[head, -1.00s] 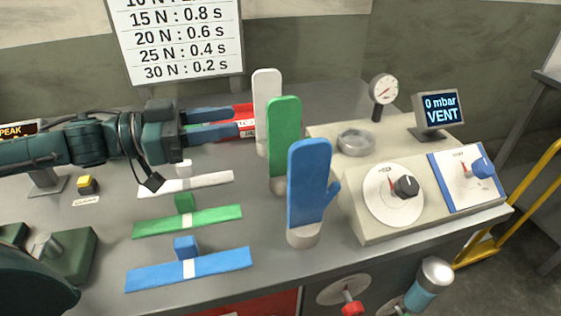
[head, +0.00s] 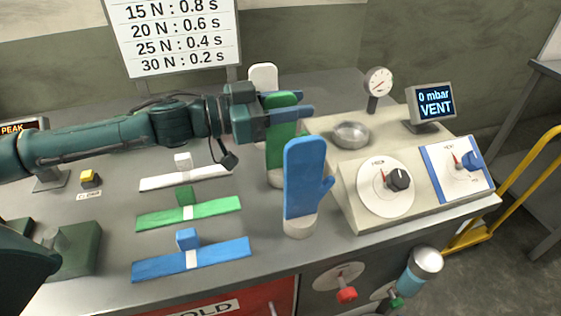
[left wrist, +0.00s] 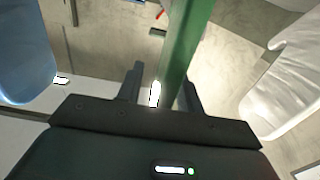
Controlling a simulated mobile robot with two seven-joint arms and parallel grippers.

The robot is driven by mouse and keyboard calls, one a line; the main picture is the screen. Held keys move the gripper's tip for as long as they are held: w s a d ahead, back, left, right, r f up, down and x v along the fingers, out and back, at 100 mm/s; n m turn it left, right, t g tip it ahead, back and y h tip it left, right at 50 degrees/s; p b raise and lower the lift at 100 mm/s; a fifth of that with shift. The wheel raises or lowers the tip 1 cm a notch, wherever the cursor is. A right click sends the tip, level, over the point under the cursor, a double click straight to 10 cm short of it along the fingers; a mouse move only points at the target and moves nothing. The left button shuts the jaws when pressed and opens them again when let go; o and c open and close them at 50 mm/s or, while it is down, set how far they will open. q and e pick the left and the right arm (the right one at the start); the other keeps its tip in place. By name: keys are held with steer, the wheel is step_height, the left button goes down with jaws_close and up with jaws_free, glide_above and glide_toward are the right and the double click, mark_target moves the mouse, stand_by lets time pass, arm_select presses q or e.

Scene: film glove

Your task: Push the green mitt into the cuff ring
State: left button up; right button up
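The green mitt (head: 281,150) stands upright on the bench between the white mitt (head: 263,75) and the blue mitt (head: 305,180). My left gripper (head: 304,104) is at the upper part of the green mitt, with its fingers pointing right, one on each side of it. In the left wrist view the green mitt (left wrist: 186,42) runs between the fingers of my left gripper (left wrist: 162,78). A gap shows between the mitt and the left finger, so the gripper looks open. The metal cuff ring (head: 351,138) sits on the beige console, right of the mitts. My right gripper is not in view.
The beige console (head: 350,205) carries dials, a gauge (head: 378,85) and a display (head: 432,102) reading 0 mbar VENT. White, green (head: 215,208) and blue (head: 220,257) strips with small blocks lie left of the mitts. The blue and white mitts stand close on either side.

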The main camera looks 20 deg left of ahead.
arm_select(q)
steer(key=shift+c, duration=0.5)
jaws_close()
